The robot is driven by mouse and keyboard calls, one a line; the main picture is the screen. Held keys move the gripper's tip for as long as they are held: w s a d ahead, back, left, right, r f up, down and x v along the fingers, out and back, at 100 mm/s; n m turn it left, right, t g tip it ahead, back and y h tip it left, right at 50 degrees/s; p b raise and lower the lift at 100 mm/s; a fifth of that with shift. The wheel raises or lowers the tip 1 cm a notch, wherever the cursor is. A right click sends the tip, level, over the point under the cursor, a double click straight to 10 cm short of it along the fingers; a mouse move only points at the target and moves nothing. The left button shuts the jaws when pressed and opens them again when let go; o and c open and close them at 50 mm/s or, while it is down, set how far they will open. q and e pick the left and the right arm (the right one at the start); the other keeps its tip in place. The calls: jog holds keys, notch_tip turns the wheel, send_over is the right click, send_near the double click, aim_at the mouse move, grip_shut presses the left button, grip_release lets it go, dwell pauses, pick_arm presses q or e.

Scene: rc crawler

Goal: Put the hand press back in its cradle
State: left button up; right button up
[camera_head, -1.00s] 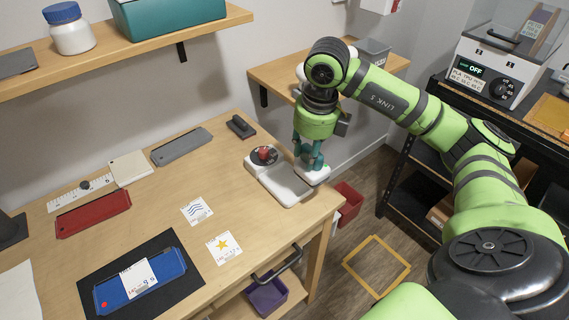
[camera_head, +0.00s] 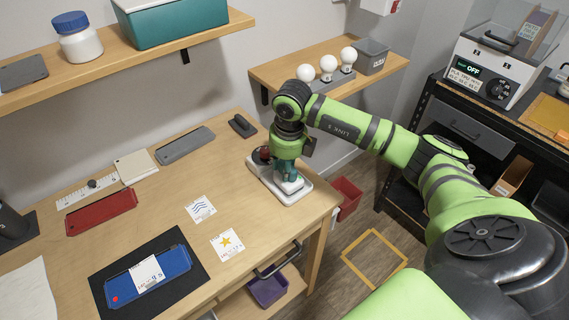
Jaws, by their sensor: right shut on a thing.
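The cradle (camera_head: 265,180) is a white tray with rounded corners near the right end of the wooden table, with a red knob (camera_head: 262,153) at its far left end. My right gripper (camera_head: 287,172) points down over it, shut on the hand press (camera_head: 290,184), a small white block with a flat base. The press is over the tray's recess, within its outline as seen from here. The gripper hides part of both, and I cannot tell whether the press touches the tray. My left gripper is not in view.
A blue case (camera_head: 148,279) lies on a black mat, with two printed cards (camera_head: 227,243) between it and the cradle. A red case (camera_head: 101,212) and a grey bar (camera_head: 185,145) lie further left and back.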

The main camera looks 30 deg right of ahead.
jog(key=shift+f, duration=0.1)
jog(key=o, duration=1.1)
jog(key=shift+o, duration=0.2)
jog(key=shift+r, duration=0.55)
notch_tip(320, 180, up, 11)
jog(key=s+b, duration=0.1)
jog(key=b, duration=0.2)
jog(key=shift+s, duration=0.25)
jog(key=shift+r, duration=0.1)
